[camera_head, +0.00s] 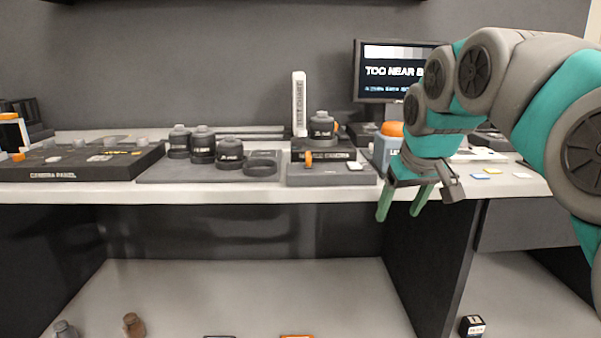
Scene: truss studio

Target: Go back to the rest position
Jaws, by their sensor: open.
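My gripper (400,214) hangs at the end of my grey and teal arm, which reaches in from the right. Its two green fingers are apart and point down, with nothing between them. The fingertips show in front of the bench's (225,192) front edge, a little below the bench top in the picture. My arm hides part of the bench top's right side and part of the monitor (385,84).
Black lens-like cylinders (202,146) stand on a grey mat left of my gripper. A dark camera panel (80,165) lies at the left. A blue-grey container (380,150) with an orange top stands behind my gripper. Small items lie on the lower shelf (250,285).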

